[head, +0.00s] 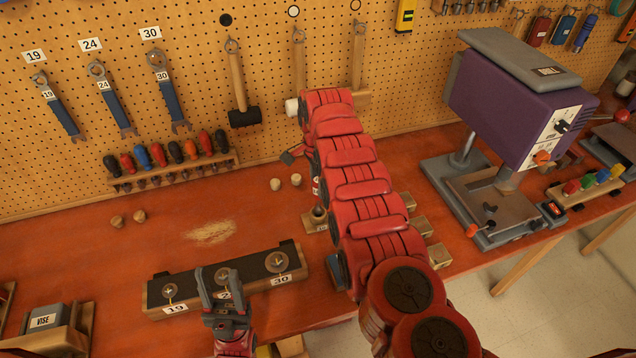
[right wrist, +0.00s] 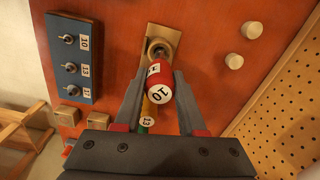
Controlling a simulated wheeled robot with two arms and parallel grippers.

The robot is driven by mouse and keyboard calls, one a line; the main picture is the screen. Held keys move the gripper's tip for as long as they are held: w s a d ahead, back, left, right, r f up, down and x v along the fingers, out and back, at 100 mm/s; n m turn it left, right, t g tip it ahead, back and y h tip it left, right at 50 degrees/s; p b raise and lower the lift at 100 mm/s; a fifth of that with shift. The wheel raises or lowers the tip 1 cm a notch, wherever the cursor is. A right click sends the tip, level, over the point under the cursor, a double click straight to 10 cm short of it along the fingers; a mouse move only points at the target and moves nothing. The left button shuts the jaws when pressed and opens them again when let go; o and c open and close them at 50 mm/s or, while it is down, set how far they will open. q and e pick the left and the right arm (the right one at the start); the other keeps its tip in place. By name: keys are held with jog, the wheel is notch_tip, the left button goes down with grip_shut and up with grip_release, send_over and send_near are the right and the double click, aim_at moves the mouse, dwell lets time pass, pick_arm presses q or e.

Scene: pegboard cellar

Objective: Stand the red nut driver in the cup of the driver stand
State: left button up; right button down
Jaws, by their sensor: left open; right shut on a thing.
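The red nut driver (right wrist: 158,76), with a white label 10 on its end, is between the fingers of my right gripper (right wrist: 167,82), which is shut on it. In the right wrist view the wooden cup of the driver stand (right wrist: 160,47) shows just beyond the handle. The cup also shows in the head view (head: 318,213), beside my right arm. The driver's shaft is hidden, so I cannot tell whether its tip is in the cup. My left gripper (head: 222,282) is open and empty above the black-topped holder marked 19, 24 and 30.
A blue block (right wrist: 71,60) with labelled posts stands left of the stand in the right wrist view. Several wooden blocks (head: 420,225) lie right of my arm. A purple drill press (head: 510,105) stands at the right.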

jog(key=shift+f+b, duration=0.3)
jog(key=shift+f, duration=0.25)
jog(key=shift+f+b, duration=0.85)
jog(key=shift+f, duration=0.25)
jog(key=shift+c, duration=2.1)
grip_release()
jog(key=shift+r, duration=0.15)
